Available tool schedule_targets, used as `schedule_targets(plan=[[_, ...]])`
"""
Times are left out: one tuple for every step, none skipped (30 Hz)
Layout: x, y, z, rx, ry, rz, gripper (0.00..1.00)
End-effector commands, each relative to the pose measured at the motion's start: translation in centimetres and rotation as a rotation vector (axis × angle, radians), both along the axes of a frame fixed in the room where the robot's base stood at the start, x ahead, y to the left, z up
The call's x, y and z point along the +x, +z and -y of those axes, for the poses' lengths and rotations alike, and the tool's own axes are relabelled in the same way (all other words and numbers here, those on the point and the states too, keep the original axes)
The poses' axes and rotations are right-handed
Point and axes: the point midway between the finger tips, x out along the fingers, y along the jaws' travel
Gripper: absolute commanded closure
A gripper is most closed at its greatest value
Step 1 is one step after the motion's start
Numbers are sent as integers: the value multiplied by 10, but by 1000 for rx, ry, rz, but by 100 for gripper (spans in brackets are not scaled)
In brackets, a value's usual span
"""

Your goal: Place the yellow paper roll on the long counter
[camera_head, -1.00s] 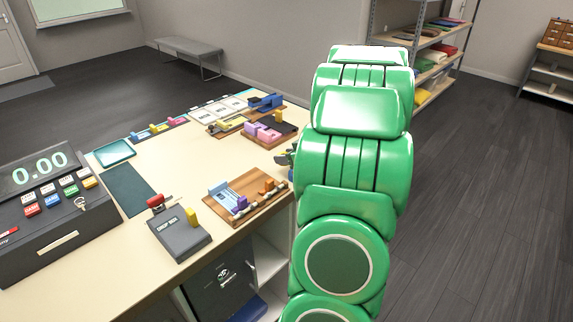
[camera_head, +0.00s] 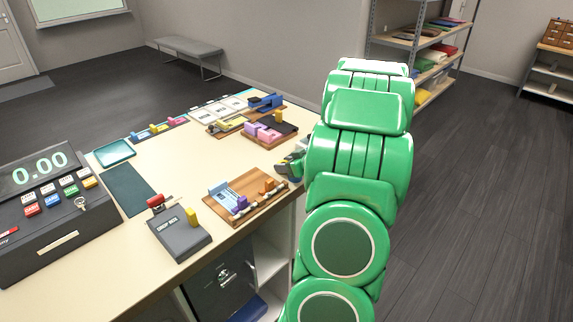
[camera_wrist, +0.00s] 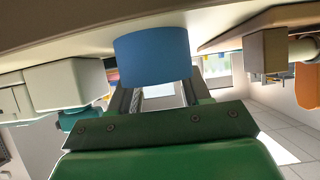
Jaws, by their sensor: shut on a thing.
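The long counter (camera_head: 165,170) has a pale top and runs from the lower left toward the middle in the head view. My gripper (camera_head: 291,166) is low at its right edge, mostly hidden by my green arm. In the wrist view my gripper (camera_wrist: 160,95) is shut on a blue, rounded, roll-like thing (camera_wrist: 152,57). The pale counter surface shows close to this thing along the top of the wrist view; I cannot tell whether they touch. I cannot make out a yellow paper roll for certain.
A wooden tray (camera_head: 262,205) with small items lies just left of my gripper. Another tray (camera_head: 285,125) with pink items lies behind. The counter's middle is clear.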

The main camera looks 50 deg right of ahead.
Motion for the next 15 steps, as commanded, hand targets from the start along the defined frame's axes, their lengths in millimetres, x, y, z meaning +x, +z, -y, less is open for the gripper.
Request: schedule_targets(plan=[[0,-2,0,1,0,0,82],[0,-2,0,1,0,0,82],[0,-3,0,1,0,0,51],[0,-2,0,0,0,0,47],[0,-2,0,0,0,0,42],[0,-2,0,0,0,0,36],[0,-2,0,0,0,0,31],[0,-2,0,0,0,0,27],[0,-2,0,0,0,0,27],[0,-2,0,0,-1,0,27],[0,-2,0,0,-1,0,27],[0,-2,1,0,-1,0,27],[0,-2,1,0,-1,0,27],[0,-2,1,0,-1,0,27],[0,-2,1,0,-2,0,27]])
